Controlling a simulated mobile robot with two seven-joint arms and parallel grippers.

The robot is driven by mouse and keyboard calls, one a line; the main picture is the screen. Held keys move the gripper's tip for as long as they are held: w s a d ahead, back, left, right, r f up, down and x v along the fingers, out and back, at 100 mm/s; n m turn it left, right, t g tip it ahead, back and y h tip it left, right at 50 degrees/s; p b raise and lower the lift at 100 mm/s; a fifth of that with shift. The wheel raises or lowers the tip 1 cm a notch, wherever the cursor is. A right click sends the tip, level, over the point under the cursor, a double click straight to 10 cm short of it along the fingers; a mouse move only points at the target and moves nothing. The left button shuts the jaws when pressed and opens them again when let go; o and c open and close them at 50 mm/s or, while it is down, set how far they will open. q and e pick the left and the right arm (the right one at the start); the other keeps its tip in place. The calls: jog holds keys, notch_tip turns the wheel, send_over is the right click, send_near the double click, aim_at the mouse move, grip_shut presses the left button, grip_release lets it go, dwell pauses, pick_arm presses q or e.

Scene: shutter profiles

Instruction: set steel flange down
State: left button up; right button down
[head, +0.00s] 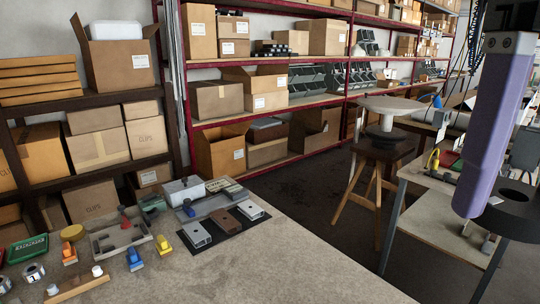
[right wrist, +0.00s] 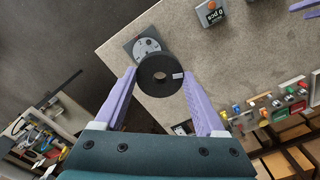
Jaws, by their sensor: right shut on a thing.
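The steel flange is a dark, thick ring with a round hole and a small pale label (right wrist: 160,82). My right gripper (right wrist: 160,76) is shut on it, with a purple finger on each side of its rim. In the head view the flange (head: 514,222) is at the right edge, held up in the air, with one purple finger in front of it. In the right wrist view a square plate with a light grey disc (right wrist: 147,46) lies on the worktop, partly hidden behind the flange.
The worktop (head: 270,268) is bare at front right. Its left holds several tools, a grey tray (head: 122,237) and a black mat with metal blocks (head: 222,225). A wooden stool (head: 384,150) and a side table (head: 440,192) stand beyond. Box shelves line the back.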

pick_arm(q)
notch_tip(320, 180, down, 19)
jog(key=b, duration=1.5)
jog(key=shift+b, duration=0.35)
pick_arm(e)
jog(key=a+f+n, duration=0.1)
jog(key=a+f, duration=0.1)
jog(key=f, duration=1.1)
jog(key=a+f+n, duration=0.2)
jog(key=a+f, duration=0.1)
jog(key=f, duration=1.1)
jog(key=a+f+n, duration=0.1)
jog(key=a+f, duration=0.2)
jog(key=f, duration=1)
jog(key=shift+s+a+f+n, duration=0.1)
jog(key=shift+f+n, duration=0.2)
jog(key=shift+f, duration=0.1)
pick_arm(q)
jog(key=shift+f+b, duration=0.4)
jog(key=shift+b, duration=0.05)
pick_arm(e)
jog(key=shift+f, duration=1.95)
jog(key=shift+f, duration=0.15)
pick_arm(q)
jog(key=shift+d, duration=0.15)
pick_arm(e)
grip_release()
